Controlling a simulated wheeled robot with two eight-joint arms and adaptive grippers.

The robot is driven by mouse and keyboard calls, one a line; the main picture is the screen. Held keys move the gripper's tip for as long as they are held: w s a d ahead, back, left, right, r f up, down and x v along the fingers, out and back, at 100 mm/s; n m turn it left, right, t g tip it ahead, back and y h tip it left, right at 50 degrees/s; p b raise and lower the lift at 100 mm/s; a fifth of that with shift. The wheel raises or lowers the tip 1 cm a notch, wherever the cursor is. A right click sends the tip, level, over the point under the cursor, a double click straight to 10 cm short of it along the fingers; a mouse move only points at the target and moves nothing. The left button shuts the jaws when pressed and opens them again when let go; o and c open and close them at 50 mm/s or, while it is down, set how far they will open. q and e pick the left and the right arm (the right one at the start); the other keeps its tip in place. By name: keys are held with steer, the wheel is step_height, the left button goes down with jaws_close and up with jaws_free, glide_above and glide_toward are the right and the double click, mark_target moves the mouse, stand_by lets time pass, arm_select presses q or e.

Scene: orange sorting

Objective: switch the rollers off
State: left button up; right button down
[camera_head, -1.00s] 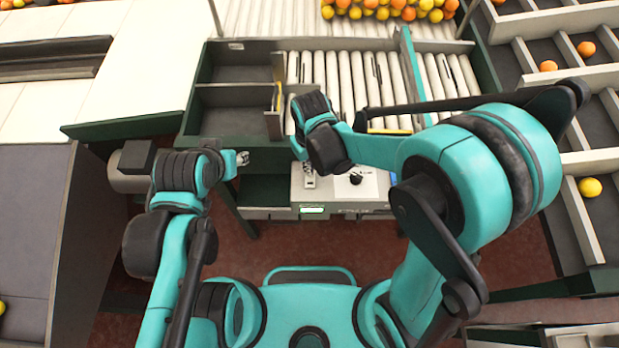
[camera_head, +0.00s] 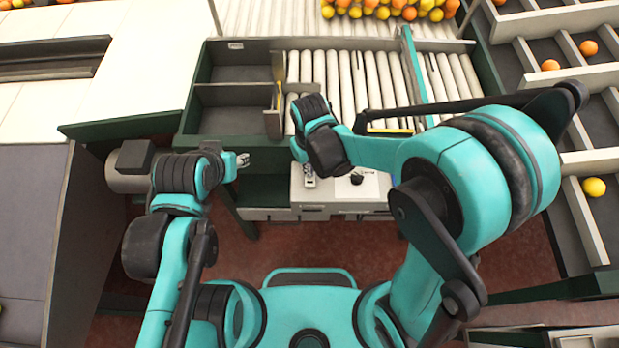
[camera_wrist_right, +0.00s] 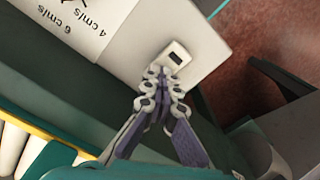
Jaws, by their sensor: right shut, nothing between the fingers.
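The control panel (camera_head: 336,190) is a pale box at the front of the roller table, with a black knob (camera_head: 356,179) on its top. In the right wrist view its white plate carries a small switch (camera_wrist_right: 176,57) with a dark rocker. My right gripper (camera_wrist_right: 161,74) is shut and empty, its fingertips at the switch's edge; whether they touch is unclear. In the head view it shows below my wrist (camera_head: 309,176). No green light shows on the panel front. My left gripper (camera_head: 243,160) is left of the panel; its finger gap is too small to judge.
The white rollers (camera_head: 345,80) lie behind the panel, with many oranges and yellow fruit (camera_head: 390,10) at the far end. Dark bins (camera_head: 235,95) stand at left. Sloped lanes at right hold single fruits (camera_head: 594,187). Open floor (camera_head: 270,250) lies before the panel.

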steer(key=shift+r+p, duration=2.55)
steer(key=shift+r, duration=1)
steer(key=shift+f, duration=0.1)
